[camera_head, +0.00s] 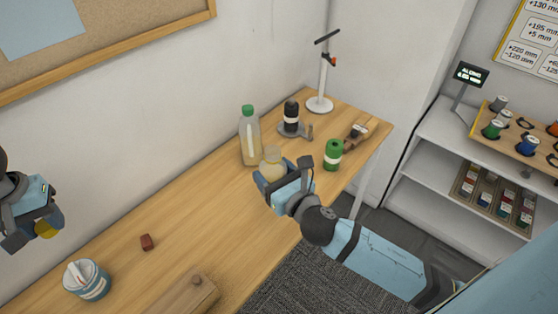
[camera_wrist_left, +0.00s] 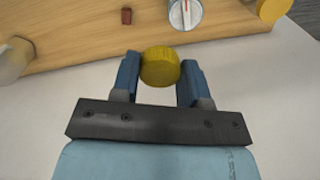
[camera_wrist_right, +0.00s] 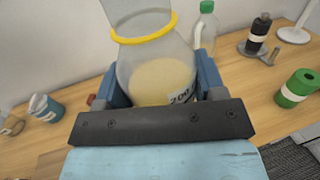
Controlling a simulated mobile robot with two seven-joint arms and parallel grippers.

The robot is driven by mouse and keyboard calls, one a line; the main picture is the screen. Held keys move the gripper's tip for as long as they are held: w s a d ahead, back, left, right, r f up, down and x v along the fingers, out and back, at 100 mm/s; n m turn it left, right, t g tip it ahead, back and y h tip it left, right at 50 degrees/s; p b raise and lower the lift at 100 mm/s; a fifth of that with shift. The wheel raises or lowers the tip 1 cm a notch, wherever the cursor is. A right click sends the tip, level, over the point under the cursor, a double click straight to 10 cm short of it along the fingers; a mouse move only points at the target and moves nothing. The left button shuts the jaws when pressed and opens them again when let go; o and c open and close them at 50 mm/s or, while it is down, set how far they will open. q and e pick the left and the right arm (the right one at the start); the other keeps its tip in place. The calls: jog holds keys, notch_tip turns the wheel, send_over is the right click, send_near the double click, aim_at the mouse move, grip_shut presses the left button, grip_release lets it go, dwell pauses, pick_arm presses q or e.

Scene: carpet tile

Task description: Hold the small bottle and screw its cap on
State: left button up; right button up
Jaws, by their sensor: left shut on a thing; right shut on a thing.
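The small bottle (camera_wrist_right: 160,75) is clear, with pale yellow contents, a yellow ring at its neck and a "200" label. My right gripper (camera_head: 272,187) is shut around its body, and the bottle (camera_head: 272,163) stands about upright over the far half of the table. I cannot tell whether its base touches the wood. The yellow cap (camera_wrist_left: 160,66) is pinched between the fingers of my left gripper (camera_wrist_left: 160,80). In the head view the left gripper (camera_head: 45,222) is at the far left, with the cap (camera_head: 47,229) partly hidden, well apart from the bottle.
A green-capped bottle (camera_head: 249,140) stands close behind the small bottle. A black bottle (camera_head: 291,115), green can (camera_head: 333,155) and white stand (camera_head: 320,104) are beyond. A blue-white cup (camera_head: 87,281), red block (camera_head: 147,242) and wooden block (camera_head: 190,294) lie nearer. The middle table is clear.

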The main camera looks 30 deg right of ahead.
jog(key=w+a+n+g+y, duration=0.1)
jog(key=w+a+n+y, duration=0.1)
jog(key=a, duration=0.3)
jog(key=w+a+n+g+y, duration=0.1)
jog(key=w+a+n+y, duration=0.1)
jog(key=a+y, duration=0.2)
jog(key=w+a+r+n+g+y, duration=0.1)
jog(key=w+a+n+g+y, duration=0.1)
jog(key=a, duration=0.3)
jog(key=shift+w+a+n+y, duration=0.2)
jog(key=shift+a+n+y, duration=0.1)
jog(key=shift+y, duration=0.4)
pick_arm(q)
jog(key=w+d+r+m, duration=0.1)
jog(key=d+r+m, duration=0.2)
jog(key=d, duration=0.7)
jog(key=d+r+m, duration=0.4)
jog(key=d+m, duration=0.1)
jog(key=d, duration=0.5)
jog(key=w+d+r+m, duration=0.1)
jog(key=d+r+m, duration=0.2)
jog(key=d, duration=0.7)
jog(key=shift+w+d+r+m, duration=0.25)
jog(key=shift+w+r+m, duration=0.1)
jog(key=shift+m, duration=0.35)
jog(key=shift+f, duration=0.1)
jog(key=shift+f, duration=1.95)
jog(key=shift+s, duration=0.1)
